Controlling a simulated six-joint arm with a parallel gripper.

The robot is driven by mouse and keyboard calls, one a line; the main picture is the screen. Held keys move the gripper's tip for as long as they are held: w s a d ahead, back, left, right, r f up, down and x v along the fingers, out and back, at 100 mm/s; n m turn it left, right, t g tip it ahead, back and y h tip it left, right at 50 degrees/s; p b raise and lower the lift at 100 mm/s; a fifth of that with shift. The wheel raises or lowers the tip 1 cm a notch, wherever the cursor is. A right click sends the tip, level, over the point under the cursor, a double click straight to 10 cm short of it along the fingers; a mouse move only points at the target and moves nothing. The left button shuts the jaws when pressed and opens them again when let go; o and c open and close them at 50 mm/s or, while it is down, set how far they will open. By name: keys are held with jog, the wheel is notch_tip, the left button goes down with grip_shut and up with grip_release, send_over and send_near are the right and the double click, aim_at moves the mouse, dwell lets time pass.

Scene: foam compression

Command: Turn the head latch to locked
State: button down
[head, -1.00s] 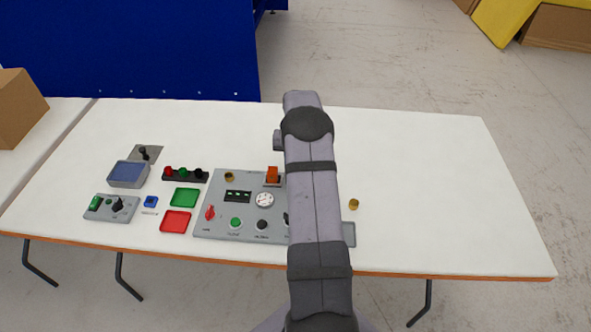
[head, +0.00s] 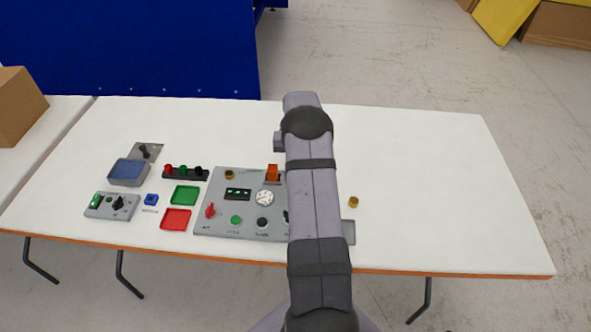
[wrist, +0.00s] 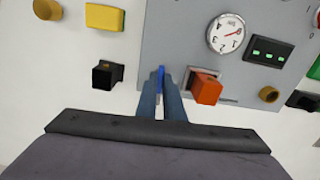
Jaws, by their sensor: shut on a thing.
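The latch (wrist: 161,74) shows in the wrist view as a thin blue piece at the edge of the grey panel (wrist: 175,40). My gripper (wrist: 161,92) is shut on it, with a finger on each side. Only its top end shows between the fingertips, so I cannot tell its full shape or whether it stands at locked. In the head view, my arm hides the latch and the gripper. The panel (head: 212,225) also shows there, left of my arm.
An orange block (wrist: 207,90) stands close right of my fingers, and a black square block (wrist: 103,75) stands to the left. A white dial (wrist: 226,34) and a display (wrist: 269,50) are on the panel. The table's right side (head: 440,180) is mostly clear.

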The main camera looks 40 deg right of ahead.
jog(key=n, duration=0.5)
jog(key=shift+b, duration=0.4)
jog(key=n, duration=0.5)
jog(key=shift+w, duration=0.1)
jog(key=n, duration=0.3)
jog(key=shift+n+b, duration=0.3)
jog(key=shift+n, duration=0.1)
jog(key=shift+r+n, duration=0.1)
jog(key=shift+n, duration=1.8)
jog(key=c, duration=1.9)
grip_release()
jog(key=shift+o, duration=0.2)
